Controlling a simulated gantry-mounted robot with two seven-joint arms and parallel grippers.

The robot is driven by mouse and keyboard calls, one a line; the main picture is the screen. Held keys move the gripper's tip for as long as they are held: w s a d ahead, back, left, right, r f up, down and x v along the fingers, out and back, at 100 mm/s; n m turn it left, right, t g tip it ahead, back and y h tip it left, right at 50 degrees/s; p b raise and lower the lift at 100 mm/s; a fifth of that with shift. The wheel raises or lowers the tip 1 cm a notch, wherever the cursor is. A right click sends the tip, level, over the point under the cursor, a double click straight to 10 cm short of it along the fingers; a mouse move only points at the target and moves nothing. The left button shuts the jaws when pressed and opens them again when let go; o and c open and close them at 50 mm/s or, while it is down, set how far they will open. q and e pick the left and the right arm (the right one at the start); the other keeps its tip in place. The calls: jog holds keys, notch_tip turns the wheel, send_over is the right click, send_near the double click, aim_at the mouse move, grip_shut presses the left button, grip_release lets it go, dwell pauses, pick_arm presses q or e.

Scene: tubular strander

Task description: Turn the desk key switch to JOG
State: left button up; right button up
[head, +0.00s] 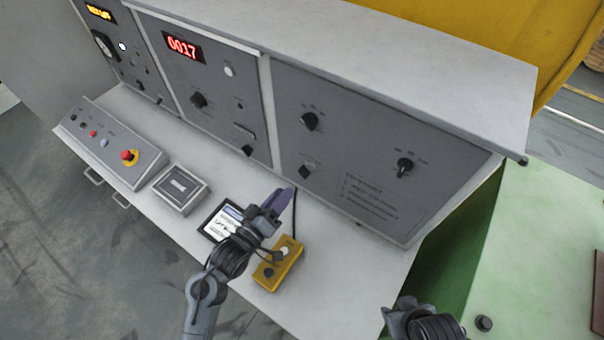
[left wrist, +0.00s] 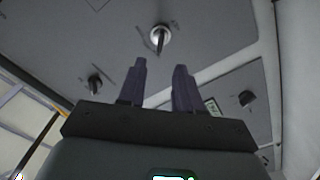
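A dark key switch (head: 307,170) sits low on the right desk panel, near its left seam. In the left wrist view, what looks like this switch (left wrist: 160,38) has a bright round collar and a dark key standing out; its labels are too small to read. My left gripper (head: 279,203) is in front of the panel, below and left of the switch and apart from it. Its two purple fingers (left wrist: 160,66) are spread with nothing between them, and the switch shows just beyond their tips. My right gripper (head: 398,312) is at the lower edge; its fingers are unclear.
Rotary knobs (head: 310,121) and (head: 405,165) are on the same panel. A yellow pendant box (head: 278,266) and a dark tablet (head: 222,222) lie on the desk beneath my left arm. A red emergency button (head: 129,156) is at left. A green surface (head: 545,240) is at right.

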aim_at(300, 173)
pick_arm(q)
jog(key=x, duration=0.9)
jog(key=shift+w+d, duration=0.25)
jog(key=shift+w, duration=0.05)
grip_shut()
